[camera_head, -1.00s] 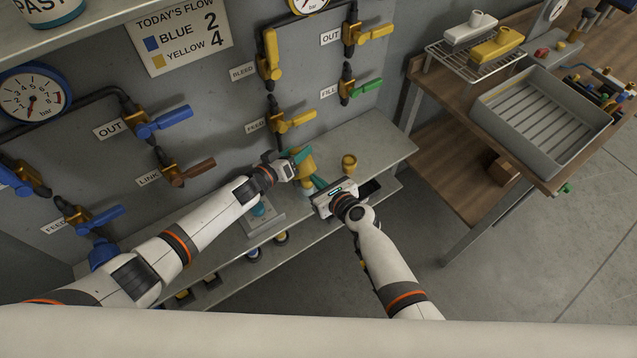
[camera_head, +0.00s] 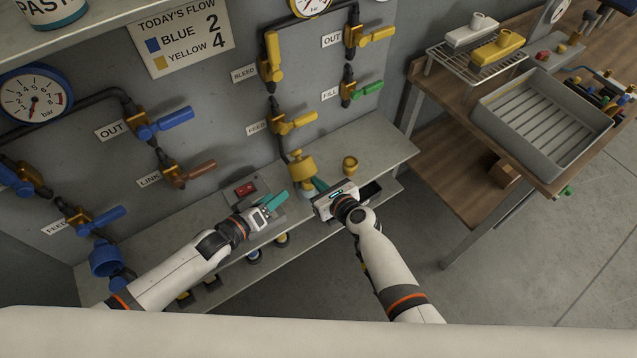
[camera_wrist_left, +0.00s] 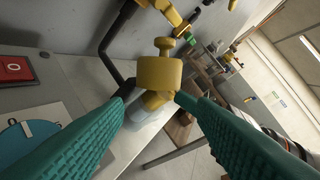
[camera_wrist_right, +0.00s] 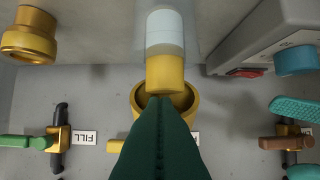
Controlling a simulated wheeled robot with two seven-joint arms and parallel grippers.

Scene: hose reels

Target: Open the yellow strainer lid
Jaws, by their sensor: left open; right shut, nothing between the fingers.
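The yellow strainer lid (camera_head: 302,166) has a knob on top and sits over a narrower body on the bench. In the left wrist view the lid (camera_wrist_left: 160,73) is ahead, above a pale strainer body (camera_wrist_left: 148,108). In the right wrist view a hollow yellow rim (camera_wrist_right: 191,97) shows beside the yellow collar and clear body (camera_wrist_right: 165,30); I cannot tell how firmly the lid is seated. My left gripper (camera_head: 278,202) is open and empty, left of the strainer and apart from it. My right gripper (camera_head: 319,186) is shut and empty, close by the strainer; its fingers hide part of it.
A yellow cup (camera_head: 349,165) stands right of the strainer. A box with a red switch (camera_head: 246,190) is behind my left gripper. Yellow valve handles (camera_head: 297,123) jut from the panel above. A blue cup-shaped part (camera_head: 106,260) is at the bench's left end.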

